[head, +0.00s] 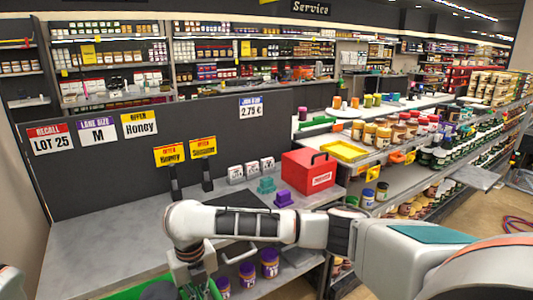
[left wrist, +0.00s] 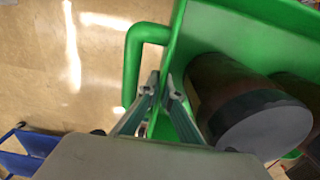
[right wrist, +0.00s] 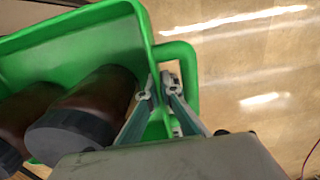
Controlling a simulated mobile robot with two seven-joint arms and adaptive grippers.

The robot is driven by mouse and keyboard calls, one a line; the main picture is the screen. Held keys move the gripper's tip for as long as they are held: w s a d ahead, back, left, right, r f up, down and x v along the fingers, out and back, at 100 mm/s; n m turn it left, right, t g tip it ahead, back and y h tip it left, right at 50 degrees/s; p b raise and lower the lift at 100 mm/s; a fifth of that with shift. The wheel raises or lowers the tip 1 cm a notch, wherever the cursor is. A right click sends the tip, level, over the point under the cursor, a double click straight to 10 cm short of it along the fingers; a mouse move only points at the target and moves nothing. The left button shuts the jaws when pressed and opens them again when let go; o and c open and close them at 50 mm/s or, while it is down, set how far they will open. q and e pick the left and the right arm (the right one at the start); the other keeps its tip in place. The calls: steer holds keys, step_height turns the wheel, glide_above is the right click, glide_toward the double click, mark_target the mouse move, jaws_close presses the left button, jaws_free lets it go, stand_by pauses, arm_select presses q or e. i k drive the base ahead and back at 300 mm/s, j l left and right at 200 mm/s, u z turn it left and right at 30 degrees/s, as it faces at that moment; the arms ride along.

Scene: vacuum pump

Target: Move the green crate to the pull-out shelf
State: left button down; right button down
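The green crate (head: 124,292) shows only as a strip at the bottom left of the head view. In the left wrist view its wall (left wrist: 182,45) and side handle (left wrist: 131,70) show, with brown jars (left wrist: 225,85) inside. My left gripper (left wrist: 161,92) has its fingers either side of the end wall, closed on it. In the right wrist view my right gripper (right wrist: 160,92) grips the crate's opposite end wall (right wrist: 143,35) by the handle (right wrist: 188,70). A flat grey panel (head: 476,177) juts from the right shelving; it looks like the pull-out shelf.
A grey counter (head: 100,240) with a red box (head: 309,171) lies ahead. Purple-lidded jars (head: 269,262) stand below it. Stocked shelving (head: 450,150) lines the right. A blue frame (left wrist: 25,145) shows in the left wrist view. Floor (head: 505,200) is open at right.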

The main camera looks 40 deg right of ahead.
mark_target(477, 175)
steer(key=l+z, duration=0.45)
steer(key=i+l+z, duration=0.1)
steer(key=l+z, duration=0.35)
steer(key=i+l+z, duration=0.1)
steer(key=z, duration=0.3)
steer(key=i+l+z, duration=0.1)
steer(key=l+z, duration=0.15)
steer(key=z, duration=0.15)
steer(key=i+l+z, duration=0.1)
steer(key=z, duration=0.25)
steer(key=i+l+z, duration=0.15)
steer(key=z, duration=0.25)
steer(key=i+l+z, duration=0.15)
steer(key=i+z, duration=0.2)
steer(key=z, duration=0.15)
steer(key=i+z, duration=0.15)
steer(key=i, duration=0.4)
